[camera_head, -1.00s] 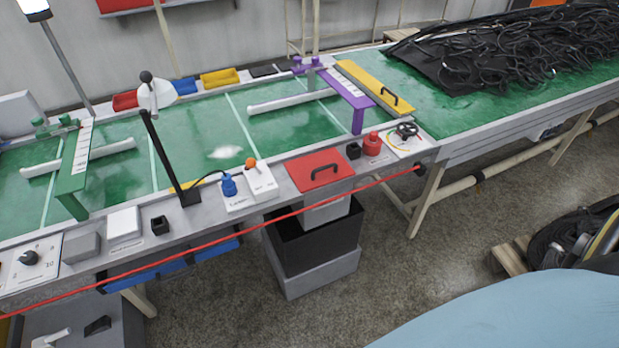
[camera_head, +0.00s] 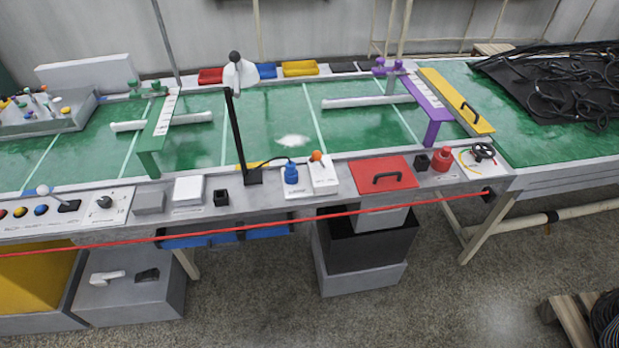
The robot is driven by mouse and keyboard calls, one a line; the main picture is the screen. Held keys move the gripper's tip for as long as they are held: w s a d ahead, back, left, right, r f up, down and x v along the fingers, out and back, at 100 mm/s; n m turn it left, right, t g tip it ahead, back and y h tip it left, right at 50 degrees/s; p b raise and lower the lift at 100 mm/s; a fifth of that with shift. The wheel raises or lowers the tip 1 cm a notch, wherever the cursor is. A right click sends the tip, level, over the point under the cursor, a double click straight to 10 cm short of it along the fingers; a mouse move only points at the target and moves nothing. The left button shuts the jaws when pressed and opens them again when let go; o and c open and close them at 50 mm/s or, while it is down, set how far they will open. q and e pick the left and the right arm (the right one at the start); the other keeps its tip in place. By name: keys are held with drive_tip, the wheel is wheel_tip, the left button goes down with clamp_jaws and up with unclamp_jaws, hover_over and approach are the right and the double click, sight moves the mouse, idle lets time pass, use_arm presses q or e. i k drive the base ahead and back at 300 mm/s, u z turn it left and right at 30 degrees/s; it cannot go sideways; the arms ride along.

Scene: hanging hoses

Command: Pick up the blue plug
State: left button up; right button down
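The blue plug (camera_head: 291,173) stands upright on a white plate along the front edge of the green-topped workbench (camera_head: 265,120), near the middle of the view. A dark cable runs from it toward the base of a black post (camera_head: 236,140) on its left. Beside it on the right is a white switch box with an orange knob (camera_head: 317,157). Neither of my grippers shows in the view.
A red rope (camera_head: 330,216) runs along the bench front. A red lid with a handle (camera_head: 385,176) and a red knob (camera_head: 443,159) sit right of the plug. Grey floor is open in front. Black hoses (camera_head: 570,85) lie at the right.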

sight(290, 169)
drive_tip(key=z, duration=0.4)
drive_tip(key=i, duration=0.6)
drive_tip(key=z, duration=0.35)
